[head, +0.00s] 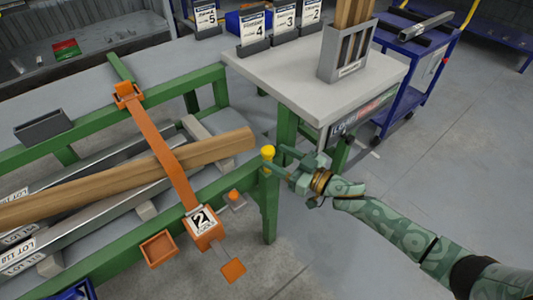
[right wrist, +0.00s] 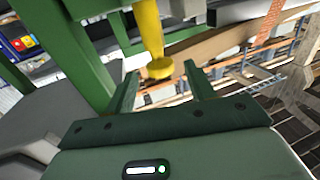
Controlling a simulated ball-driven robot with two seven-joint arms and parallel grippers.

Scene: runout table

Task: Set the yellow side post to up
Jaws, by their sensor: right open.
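The yellow side post (head: 267,153) shows as a short yellow knob at the right corner of the green rack (head: 215,190), close to the end of the wooden beam. In the right wrist view the yellow post (right wrist: 150,28) runs from the top edge to a rounded end between my finger tips. My right gripper (head: 284,162) is open just right of the post in the head view; its fingers also show in the right wrist view (right wrist: 160,82). I cannot tell whether they touch the post. My left gripper is not in view.
A wooden beam (head: 120,178) lies across the rack under an orange strap (head: 165,150) with a box marked 2 (head: 202,222). A pale table (head: 285,75) with a grey wood holder (head: 342,62) stands behind. A blue cart (head: 410,85) is at back right. Floor at right is clear.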

